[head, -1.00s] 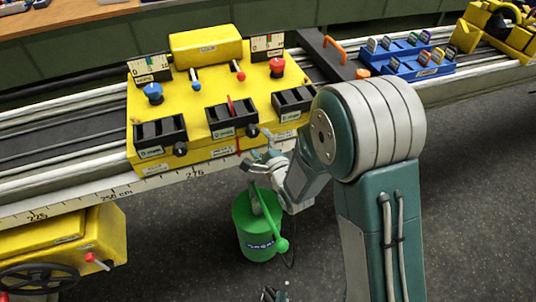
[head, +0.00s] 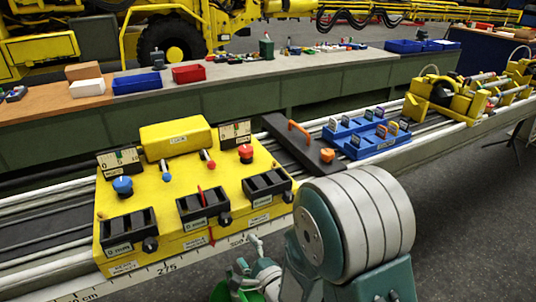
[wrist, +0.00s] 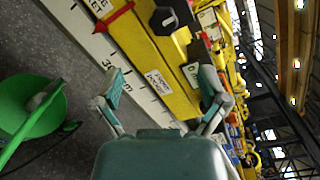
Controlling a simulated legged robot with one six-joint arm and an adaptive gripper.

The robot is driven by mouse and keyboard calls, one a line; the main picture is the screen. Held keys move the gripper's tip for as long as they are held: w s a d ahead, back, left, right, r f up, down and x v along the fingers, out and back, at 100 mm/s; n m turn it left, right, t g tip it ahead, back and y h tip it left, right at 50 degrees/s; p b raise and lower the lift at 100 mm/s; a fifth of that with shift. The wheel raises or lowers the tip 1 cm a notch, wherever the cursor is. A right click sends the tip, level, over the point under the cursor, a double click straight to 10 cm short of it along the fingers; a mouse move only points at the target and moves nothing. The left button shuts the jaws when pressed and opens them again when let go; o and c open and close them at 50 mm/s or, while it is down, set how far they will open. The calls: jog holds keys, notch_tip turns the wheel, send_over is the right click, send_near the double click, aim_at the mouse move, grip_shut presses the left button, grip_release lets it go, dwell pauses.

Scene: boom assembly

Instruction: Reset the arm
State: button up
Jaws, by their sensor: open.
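My gripper (wrist: 163,84) is open and empty. In the wrist view its two teal-tipped fingers stand wide apart, with the side of the yellow control box (wrist: 160,60) and the ruler rail (wrist: 92,42) beyond them. In the head view my gripper (head: 248,268) shows low in the picture, in front of the rail and below the yellow control box (head: 175,185), partly hidden by my arm. In the wrist view a green round part (wrist: 28,108) is at the left, apart from the fingers.
The box carries a blue knob (head: 122,186), a red knob (head: 245,153) and black slotted blocks. A blue tray (head: 368,138) with several small pieces and a black plate with an orange handle (head: 298,130) sit to its right. A workbench (head: 340,70) runs behind. Dark floor (head: 465,205) lies clear at right.

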jog(key=d+r+n+g+h, duration=0.2)
jog(key=d+r+n+h, duration=0.75)
jog(key=d, duration=0.65)
jog(key=s+d+r+n+g, duration=0.3)
jog(key=s+d, duration=0.1)
jog(key=s, duration=0.5)
jog(key=s+d+r+n+g+h, duration=0.1)
jog(key=s+d+r+n+g, duration=0.2)
jog(key=s, duration=0.6)
jog(key=shift+s+d+r, duration=0.15)
jog(key=shift+d+r, duration=0.25)
jog(key=shift+d, duration=0.45)
jog(key=shift+h, duration=0.25)
